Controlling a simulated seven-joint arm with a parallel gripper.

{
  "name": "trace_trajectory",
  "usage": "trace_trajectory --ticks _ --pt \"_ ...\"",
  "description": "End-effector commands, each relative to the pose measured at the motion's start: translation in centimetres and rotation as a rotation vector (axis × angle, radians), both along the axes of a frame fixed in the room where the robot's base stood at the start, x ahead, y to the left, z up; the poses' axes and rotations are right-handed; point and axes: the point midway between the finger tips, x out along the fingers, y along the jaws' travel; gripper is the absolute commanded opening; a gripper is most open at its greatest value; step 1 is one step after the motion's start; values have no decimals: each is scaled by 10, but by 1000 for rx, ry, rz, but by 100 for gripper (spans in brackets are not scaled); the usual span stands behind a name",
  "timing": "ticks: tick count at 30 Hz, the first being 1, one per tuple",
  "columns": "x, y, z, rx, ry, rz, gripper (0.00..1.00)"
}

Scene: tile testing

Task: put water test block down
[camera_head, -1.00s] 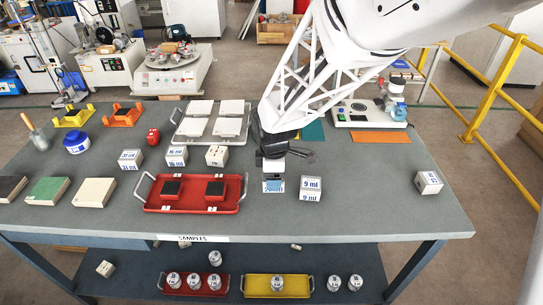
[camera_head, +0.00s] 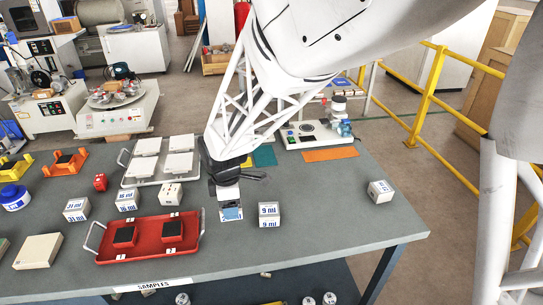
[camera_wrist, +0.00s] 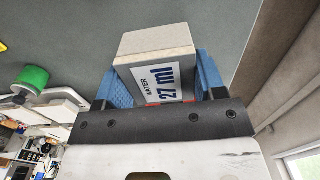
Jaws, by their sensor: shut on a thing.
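My gripper (camera_head: 231,213) is over the right-middle of the table, shut on a pale block. In the wrist view the water test block (camera_wrist: 158,68) sits between the blue fingers of my gripper (camera_wrist: 165,80); its white label reads "WATER 27 ml". In the head view the fingers mostly hide the block, and I cannot tell whether its underside touches the table (camera_head: 330,225). A white block marked 9 ml (camera_head: 269,214) stands close to the right of my gripper, with a small gap.
A red tray (camera_head: 185,246) with two dark tiles lies to the left. A grey tray (camera_head: 133,180) with several white tiles is behind it. Several labelled blocks (camera_head: 76,210) stand further left. One block (camera_head: 380,191) stands at the right; the table between is clear.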

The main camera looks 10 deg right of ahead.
Motion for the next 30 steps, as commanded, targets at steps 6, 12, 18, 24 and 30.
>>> trace_trajectory --ticks 6,12,18,24,30 --pt "1 0 38 2 -5 0 28" --pt "-3 -25 37 0 -1 -38 28" --pt "-9 -59 38 0 -1 -91 28" --pt "-19 -96 39 0 -2 -151 28" --pt "-31 -131 39 0 -2 -211 28"
